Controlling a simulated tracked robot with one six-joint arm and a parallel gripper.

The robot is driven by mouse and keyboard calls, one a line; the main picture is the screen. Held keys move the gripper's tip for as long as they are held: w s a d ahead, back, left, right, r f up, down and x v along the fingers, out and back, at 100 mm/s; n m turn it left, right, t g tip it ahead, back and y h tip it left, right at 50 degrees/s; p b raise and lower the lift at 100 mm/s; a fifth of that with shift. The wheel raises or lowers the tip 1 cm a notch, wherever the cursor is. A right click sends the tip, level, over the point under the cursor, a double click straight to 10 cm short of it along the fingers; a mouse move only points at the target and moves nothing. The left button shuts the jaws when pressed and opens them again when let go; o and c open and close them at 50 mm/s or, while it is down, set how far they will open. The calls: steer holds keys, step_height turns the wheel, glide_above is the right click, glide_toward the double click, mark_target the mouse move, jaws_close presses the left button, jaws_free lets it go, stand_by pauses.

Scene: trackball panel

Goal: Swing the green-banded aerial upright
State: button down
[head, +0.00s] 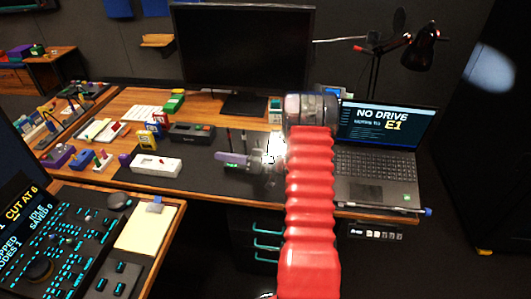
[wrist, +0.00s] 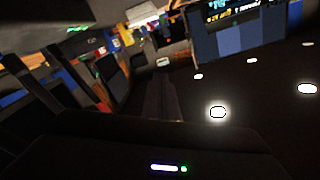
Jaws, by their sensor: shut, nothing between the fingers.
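In the wrist view, my dark gripper fingers (wrist: 162,98) are together. A green glow (wrist: 78,28) shows at the upper left there, too blurred to identify.
An open laptop (head: 377,145) stands to the right of my red arm. A large monitor (head: 243,50) stands behind. A white box (head: 156,164) and a dark box (head: 192,131) are on the mat to the left. A control panel (head: 60,245) fills the lower left.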

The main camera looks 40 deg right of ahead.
steer(key=s+d+f+m+t+h, duration=0.2)
steer(key=s+d+m+t+h, duration=0.1)
steer(key=s+d+m, duration=0.35)
steer(key=m+t+h, duration=0.2)
steer(key=m+h, duration=0.4)
steer(key=m, duration=0.2)
glide_toward(259, 146)
steer(key=s, duration=0.2)
steer(key=s+f, duration=0.1)
steer(key=shift+s+d, duration=0.3)
steer(key=shift+r, duration=0.1)
steer(key=w, duration=0.3)
steer(key=w+r, duration=0.1)
steer(key=w, duration=0.2)
steer(key=w+a+r, duration=0.1)
steer(key=w, duration=0.2)
steer(key=shift+w, duration=0.4)
